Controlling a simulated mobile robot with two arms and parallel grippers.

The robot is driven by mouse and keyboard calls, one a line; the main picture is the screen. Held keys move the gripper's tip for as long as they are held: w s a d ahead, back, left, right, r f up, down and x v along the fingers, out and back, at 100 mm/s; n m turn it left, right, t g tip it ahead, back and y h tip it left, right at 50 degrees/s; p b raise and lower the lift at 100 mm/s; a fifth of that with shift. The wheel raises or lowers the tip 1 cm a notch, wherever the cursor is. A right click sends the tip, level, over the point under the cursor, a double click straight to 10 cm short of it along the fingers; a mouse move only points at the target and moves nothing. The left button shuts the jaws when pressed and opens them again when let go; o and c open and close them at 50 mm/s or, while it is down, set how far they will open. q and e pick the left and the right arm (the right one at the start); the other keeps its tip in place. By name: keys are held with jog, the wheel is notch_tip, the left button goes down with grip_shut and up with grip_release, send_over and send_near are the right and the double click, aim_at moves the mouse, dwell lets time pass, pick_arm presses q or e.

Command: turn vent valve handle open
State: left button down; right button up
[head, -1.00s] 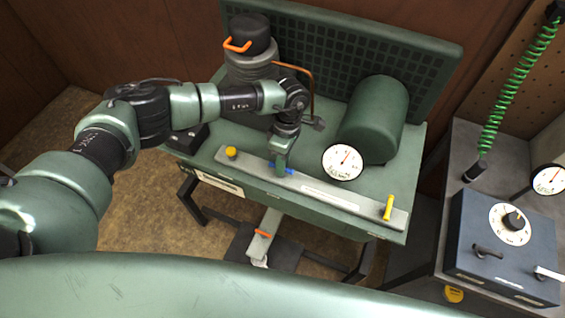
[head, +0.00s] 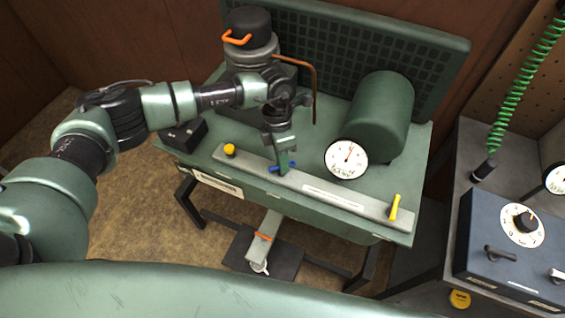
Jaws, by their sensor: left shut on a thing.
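A blue handle (head: 273,169) sits on the grey valve strip (head: 330,191) along the front of the green bench unit. My left gripper (head: 284,166) points down onto the handle and is shut on it, hiding its middle. Only the blue ends show on either side of the jaws. The handle lies at an angle across the strip. A yellow lever (head: 395,207) stands at the strip's right end and a yellow knob (head: 229,150) at its left end. My right gripper is not in view.
A white dial gauge (head: 346,158) and a green tank (head: 380,112) stand right of my gripper. Behind it are a black-capped pump (head: 250,27) and a copper pipe (head: 315,85). A blue control box (head: 510,250) is at the right.

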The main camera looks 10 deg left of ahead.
pick_arm(q)
jog(key=n, duration=0.2)
jog(key=n+b, duration=0.1)
jog(key=n, duration=0.1)
jog(key=shift+n+t+h, duration=0.3)
jog(key=n, duration=0.4)
jog(key=shift+a+n+t, duration=0.15)
jog(key=shift+n+t, duration=0.15)
jog(key=shift+t, duration=0.1)
jog(key=c, duration=1.4)
grip_release()
jog(key=shift+c, duration=0.2)
jog(key=shift+r, duration=0.1)
